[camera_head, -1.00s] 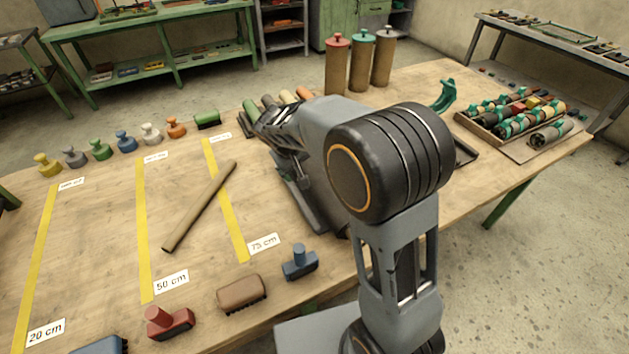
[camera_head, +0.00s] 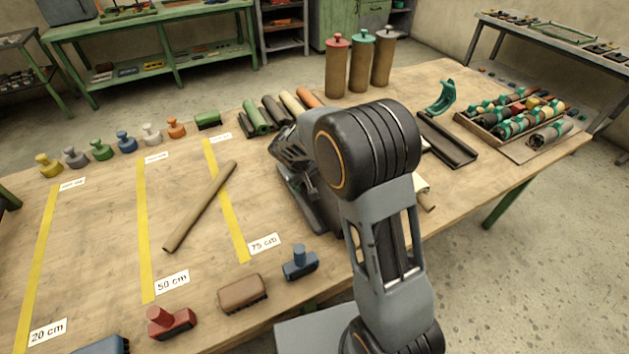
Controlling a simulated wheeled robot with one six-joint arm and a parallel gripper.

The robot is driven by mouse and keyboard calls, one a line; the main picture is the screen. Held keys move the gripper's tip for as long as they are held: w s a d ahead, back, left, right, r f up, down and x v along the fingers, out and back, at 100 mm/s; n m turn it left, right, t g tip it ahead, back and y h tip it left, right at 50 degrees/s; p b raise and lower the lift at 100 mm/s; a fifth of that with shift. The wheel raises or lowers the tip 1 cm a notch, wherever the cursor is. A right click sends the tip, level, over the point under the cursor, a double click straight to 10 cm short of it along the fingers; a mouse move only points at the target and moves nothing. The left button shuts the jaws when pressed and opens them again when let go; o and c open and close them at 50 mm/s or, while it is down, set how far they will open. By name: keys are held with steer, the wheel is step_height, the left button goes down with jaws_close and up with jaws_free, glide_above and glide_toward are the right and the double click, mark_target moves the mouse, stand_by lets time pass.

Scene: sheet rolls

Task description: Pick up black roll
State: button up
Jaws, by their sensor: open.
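A row of rolls lies at the table's back edge. The black roll (camera_head: 276,111) is dark, between a green roll (camera_head: 255,115) on its left and a cream roll (camera_head: 292,102) on its right. An orange roll (camera_head: 309,97) lies further right. My gripper (camera_head: 283,147) is open, in front of the row and apart from the black roll as seen here. My arm hides part of the gripper and some of the table behind it.
A black tray (camera_head: 447,140) and a crate of rolls (camera_head: 515,112) are at right. A brown roll (camera_head: 200,205) lies across the left part. Several stamp-like tools line the front and back edges.

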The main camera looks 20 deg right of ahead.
steer(key=shift+c, duration=0.4)
steer(key=c, duration=1.3)
steer(key=shift+w+r, duration=0.15)
steer(key=shift+r, duration=0.05)
steer(key=shift+c, duration=0.8)
